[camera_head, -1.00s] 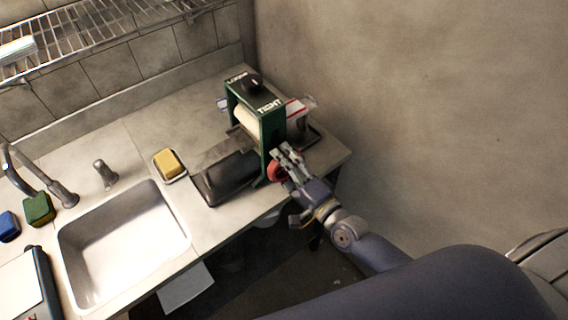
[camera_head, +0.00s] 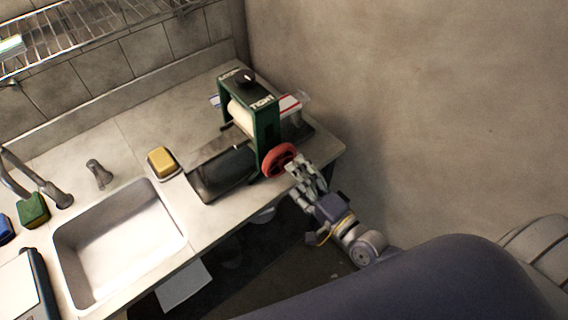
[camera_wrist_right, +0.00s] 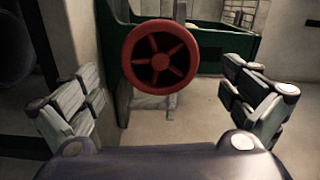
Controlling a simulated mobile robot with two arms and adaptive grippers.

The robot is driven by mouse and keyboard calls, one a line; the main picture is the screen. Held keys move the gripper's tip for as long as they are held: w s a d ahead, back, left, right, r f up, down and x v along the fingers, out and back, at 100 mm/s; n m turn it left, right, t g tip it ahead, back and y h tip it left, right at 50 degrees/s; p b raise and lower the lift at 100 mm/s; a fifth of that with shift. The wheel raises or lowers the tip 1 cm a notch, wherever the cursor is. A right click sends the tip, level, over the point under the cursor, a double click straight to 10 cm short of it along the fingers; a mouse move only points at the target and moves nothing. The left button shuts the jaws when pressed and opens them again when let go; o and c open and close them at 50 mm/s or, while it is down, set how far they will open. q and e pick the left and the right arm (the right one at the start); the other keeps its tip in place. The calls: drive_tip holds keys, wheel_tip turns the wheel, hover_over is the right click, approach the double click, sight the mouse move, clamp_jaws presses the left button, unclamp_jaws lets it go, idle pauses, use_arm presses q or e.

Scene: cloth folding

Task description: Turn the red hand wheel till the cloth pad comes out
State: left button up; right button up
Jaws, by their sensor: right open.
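The red hand wheel (camera_head: 279,159) is on the near side of the green press (camera_head: 267,133), which has a black knob and LOOSE and TIGHT labels on top. The wheel shows whole, with its spokes, in the right wrist view (camera_wrist_right: 160,57). A pale roller (camera_head: 241,117) shows inside the press. A dark tray (camera_head: 222,171) lies on its left side. I cannot make out the cloth pad for certain. My right gripper (camera_head: 298,167) is open and empty just in front of the wheel; in the wrist view its fingers (camera_wrist_right: 165,100) stand apart on either side. My left gripper is not in view.
A sink (camera_head: 120,243) with a tap is at the left. A yellow sponge (camera_head: 162,160) on a dish sits between sink and tray. Green (camera_head: 33,209) and blue sponges are at the far left. A wall (camera_head: 410,100) stands right of the counter.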

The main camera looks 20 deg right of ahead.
drive_tip(key=shift+v, duration=2.6)
